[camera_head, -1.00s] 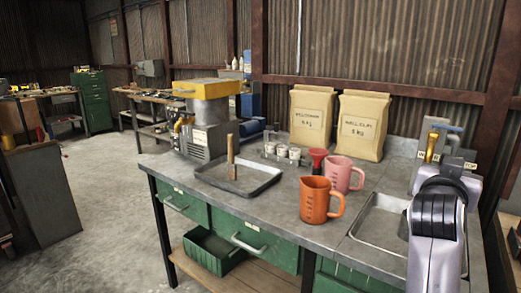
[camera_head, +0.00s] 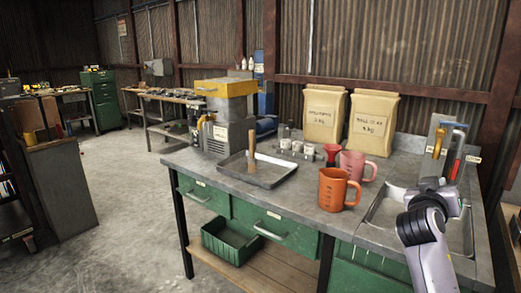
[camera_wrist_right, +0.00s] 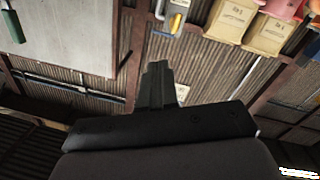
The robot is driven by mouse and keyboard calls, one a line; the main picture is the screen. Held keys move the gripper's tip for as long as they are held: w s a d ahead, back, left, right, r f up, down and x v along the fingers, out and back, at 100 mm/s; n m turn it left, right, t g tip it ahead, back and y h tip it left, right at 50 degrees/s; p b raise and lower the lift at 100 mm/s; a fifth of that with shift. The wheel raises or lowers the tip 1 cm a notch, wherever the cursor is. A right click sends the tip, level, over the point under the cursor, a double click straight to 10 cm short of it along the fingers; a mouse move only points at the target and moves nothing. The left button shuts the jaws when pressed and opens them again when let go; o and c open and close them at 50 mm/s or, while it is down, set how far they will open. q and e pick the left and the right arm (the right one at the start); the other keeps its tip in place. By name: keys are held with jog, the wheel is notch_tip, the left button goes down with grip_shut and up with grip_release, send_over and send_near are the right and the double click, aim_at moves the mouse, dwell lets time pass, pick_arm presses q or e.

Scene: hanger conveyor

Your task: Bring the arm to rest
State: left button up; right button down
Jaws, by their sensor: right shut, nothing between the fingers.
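My right arm (camera_head: 427,222) comes in from the lower right in the head view and is raised over the sink end of the bench. Its gripper (camera_wrist_right: 158,82) shows in the right wrist view with both dark fingers together and nothing between them. In the head view the fingertips are hidden or too small to tell apart from the wrist. My left arm and gripper are in neither view.
The grey workbench (camera_head: 300,200) holds an orange jug (camera_head: 333,190), a pink jug (camera_head: 352,165), a tray (camera_head: 265,178) and two paper bags (camera_head: 372,125). A sink (camera_head: 385,212) and a tool holder (camera_head: 437,150) are near my arm. The floor at left (camera_head: 130,230) is free.

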jog(key=w+d+f+n+g, duration=0.1)
jog(key=d+f+n, duration=0.3)
jog(key=d+f, duration=0.45)
jog(key=w+a+r+n+t+y, duration=0.1)
jog(key=w+a+n+t+y, duration=0.2)
jog(key=a+y, duration=0.35)
jog(key=w+a+t+y, duration=0.3)
jog(key=w+a+y, duration=0.15)
jog(key=a, duration=0.25)
jog(key=s+a+f+g+y, duration=0.1)
jog(key=s+a+f, duration=0.3)
jog(key=s+f, duration=0.3)
jog(key=s+a+f+g+y, duration=0.1)
jog(key=s+a+f, duration=0.25)
jog(key=f, duration=0.65)
jog(key=s+a+f+g, duration=0.1)
jog(key=s+a+f, duration=0.2)
jog(key=s, duration=0.6)
jog(key=s+a+f+g+y, duration=0.1)
jog(key=s+a+f+g, duration=0.1)
jog(key=s+f, duration=0.3)
jog(key=s+a+f+g+y, duration=0.1)
jog(key=s+a+f, duration=0.3)
jog(key=s, duration=0.9)
jog(key=shift+s+a+f+g+p, duration=0.15)
jog(key=shift+s+g+p, duration=0.25)
jog(key=shift+g, duration=0.1)
